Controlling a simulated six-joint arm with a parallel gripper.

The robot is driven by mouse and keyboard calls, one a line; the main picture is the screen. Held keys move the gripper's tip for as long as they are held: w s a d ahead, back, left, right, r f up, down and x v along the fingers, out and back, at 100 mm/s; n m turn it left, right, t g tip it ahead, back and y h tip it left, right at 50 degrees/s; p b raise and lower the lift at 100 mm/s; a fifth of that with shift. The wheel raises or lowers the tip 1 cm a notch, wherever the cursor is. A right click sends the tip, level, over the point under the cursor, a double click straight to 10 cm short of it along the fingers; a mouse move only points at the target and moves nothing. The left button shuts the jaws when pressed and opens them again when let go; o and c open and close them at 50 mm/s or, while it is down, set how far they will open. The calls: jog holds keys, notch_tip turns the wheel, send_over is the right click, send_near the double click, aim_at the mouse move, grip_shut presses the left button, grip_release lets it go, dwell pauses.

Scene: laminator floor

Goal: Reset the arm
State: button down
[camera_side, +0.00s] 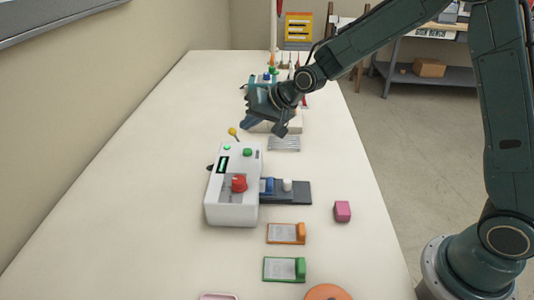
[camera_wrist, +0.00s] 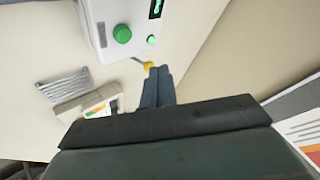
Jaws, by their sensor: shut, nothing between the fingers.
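My arm reaches in from the right in the side view, over the far half of the table. My gripper (camera_side: 247,124) hangs above the tabletop, tilted down to the left, behind the white machine (camera_side: 231,208). In the wrist view its two fingers (camera_wrist: 158,73) lie together, with nothing between them. A small yellow-headed item (camera_side: 233,132) is close to the fingertips in the picture. It also shows just past them in the wrist view (camera_wrist: 148,65); I cannot tell the gap in depth.
The white machine has a green button (camera_side: 247,152) and a red knob (camera_side: 239,184). A dark rail (camera_side: 296,192) extends to its right. A ribbed metal rack (camera_side: 284,144), pink block (camera_side: 342,211), orange-clipped card (camera_side: 281,233) and green-clipped card (camera_side: 280,269) lie nearby. The table's left side is clear.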

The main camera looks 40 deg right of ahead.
dwell(0.3)
jog(key=s+d+r+n+g+h, duration=0.1)
jog(key=s+d+r, duration=0.1)
jog(key=s+r, duration=0.55)
jog(key=s+d+r+n+h, duration=0.1)
jog(key=s+d+r+n, duration=0.2)
jog(key=s, duration=0.7)
jog(key=s+d+g+h, duration=0.1)
jog(key=s+d+g, duration=0.1)
jog(key=s, duration=1.6)
jog(key=shift+s+d+r+n, duration=0.4)
jog(key=shift+d, duration=0.25)
